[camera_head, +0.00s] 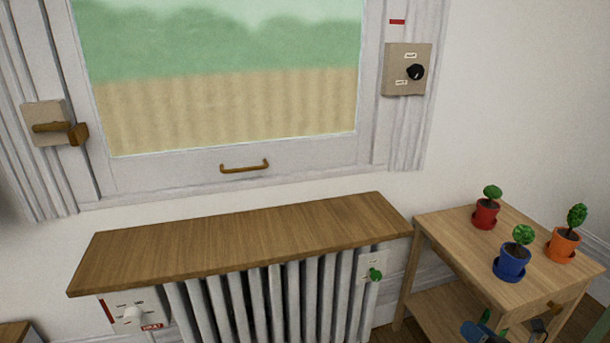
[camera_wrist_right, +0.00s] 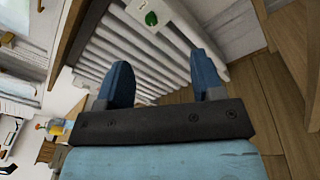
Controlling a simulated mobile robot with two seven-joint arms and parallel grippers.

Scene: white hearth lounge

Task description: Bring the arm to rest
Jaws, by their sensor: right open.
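My right gripper (camera_head: 508,331) shows at the bottom edge of the head view, low in front of the small wooden side table. Only its tip parts show there; the rest of the arm is cut off. In the right wrist view my right gripper (camera_wrist_right: 162,72) has two blue fingers spread apart with nothing between them. Beyond the fingers are the white radiator (camera_wrist_right: 152,57) and the wooden floor. The fingers appear clear of the radiator. My left arm and gripper are in neither view.
A wooden shelf (camera_head: 240,238) tops the radiator (camera_head: 290,300), which has a green valve knob (camera_head: 375,275). The side table (camera_head: 450,243) at right bears red (camera_head: 485,214), blue (camera_head: 511,263) and orange (camera_head: 563,245) plant pots. A window with a brass handle (camera_head: 244,167) is above.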

